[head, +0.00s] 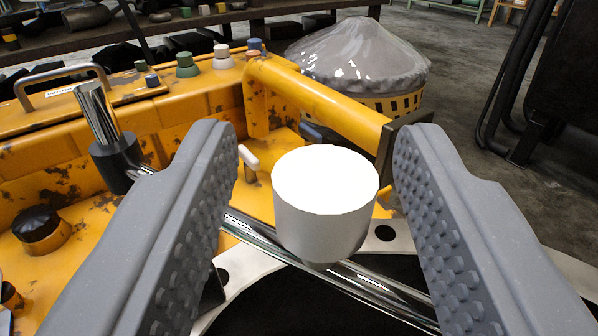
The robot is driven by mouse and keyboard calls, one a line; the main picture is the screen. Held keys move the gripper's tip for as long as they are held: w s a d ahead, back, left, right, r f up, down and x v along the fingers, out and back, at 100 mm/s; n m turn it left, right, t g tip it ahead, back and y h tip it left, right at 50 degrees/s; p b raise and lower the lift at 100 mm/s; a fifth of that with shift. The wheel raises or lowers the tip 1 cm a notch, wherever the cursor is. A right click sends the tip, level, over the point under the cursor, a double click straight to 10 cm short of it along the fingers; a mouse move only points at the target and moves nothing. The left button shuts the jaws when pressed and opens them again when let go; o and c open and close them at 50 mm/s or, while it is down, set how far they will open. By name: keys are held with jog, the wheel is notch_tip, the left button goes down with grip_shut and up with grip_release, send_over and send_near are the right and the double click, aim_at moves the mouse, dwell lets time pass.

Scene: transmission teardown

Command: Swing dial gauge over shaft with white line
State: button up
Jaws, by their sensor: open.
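My gripper (317,138) is open, its two grey studded fingers reaching forward from the lower left and lower right. A white cylinder (322,205), which looks like the dial gauge, stands between the fingers with a visible gap on each side. It sits over a chrome rod (375,292) that slants down to the right. Behind the left finger, the rod leads toward a black clamp (117,163) on an upright chrome post (97,112). The gauge's face cannot be made out. I cannot make out a shaft with a white line.
A worn yellow housing (60,190) fills the left. A yellow bar (315,93) crosses behind the gauge. A pale ring plate with holes (240,290) surrounds a dark opening below. A plastic-covered yellow basket (355,60) stands behind, with a dark bench (120,30) at the back.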

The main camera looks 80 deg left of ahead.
jog(key=p+v, duration=0.3)
jog(key=v, duration=0.9)
jog(key=shift+s+d, duration=0.15)
jog(key=shift+d, duration=0.1)
